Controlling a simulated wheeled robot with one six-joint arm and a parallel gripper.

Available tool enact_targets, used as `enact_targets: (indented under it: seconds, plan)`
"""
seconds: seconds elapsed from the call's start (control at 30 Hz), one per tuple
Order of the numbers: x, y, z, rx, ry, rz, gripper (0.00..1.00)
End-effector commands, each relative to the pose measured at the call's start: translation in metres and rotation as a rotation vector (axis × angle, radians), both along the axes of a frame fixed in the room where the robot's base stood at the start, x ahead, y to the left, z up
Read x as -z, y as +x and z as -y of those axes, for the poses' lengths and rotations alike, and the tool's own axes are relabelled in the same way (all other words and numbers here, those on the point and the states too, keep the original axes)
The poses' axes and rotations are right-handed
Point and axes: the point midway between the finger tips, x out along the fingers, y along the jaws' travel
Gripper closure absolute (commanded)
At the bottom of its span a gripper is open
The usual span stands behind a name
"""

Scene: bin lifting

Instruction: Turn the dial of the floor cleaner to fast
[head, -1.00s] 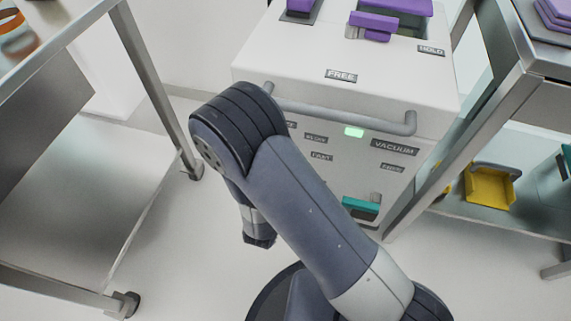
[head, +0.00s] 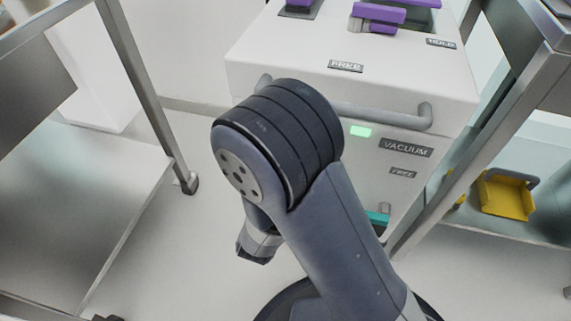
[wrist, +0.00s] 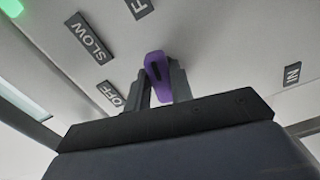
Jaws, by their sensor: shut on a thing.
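The floor cleaner (head: 290,50) is the white box at the upper middle of the head view, with a grey bar handle and a lit green light. In the wrist view its panel (wrist: 210,40) fills the top. The purple dial (wrist: 156,66) is between the fingers of my gripper (wrist: 160,85), which is shut on it. The dial's far end points up the picture, roughly toward a partly cut label (wrist: 139,8) starting with F. The SLOW label (wrist: 90,38) and OFF label (wrist: 112,95) lie to its left. My arm hides dial and gripper in the head view.
Metal carts stand left (head: 110,190) and right (head: 440,180) of the cleaner. A yellow dustpan (head: 505,195) lies on the right cart's lower shelf. Purple parts (head: 380,14) are on the cleaner's top. Clear floor shows between the left cart and my arm.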

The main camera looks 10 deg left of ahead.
Motion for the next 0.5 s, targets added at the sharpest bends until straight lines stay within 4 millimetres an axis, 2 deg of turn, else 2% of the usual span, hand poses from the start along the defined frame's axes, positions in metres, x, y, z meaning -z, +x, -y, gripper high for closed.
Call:
enact_targets:
  seconds: [0.27,0.3,0.5]
  plan:
    - [0.0010,-0.0002,0.0007,0.001,0.001,-0.003,1.00]
    - [0.0010,-0.0002,0.0007,0.002,0.001,-0.003,0.76]
    - [0.0006,0.0000,0.0004,0.002,0.000,-0.002,0.59]
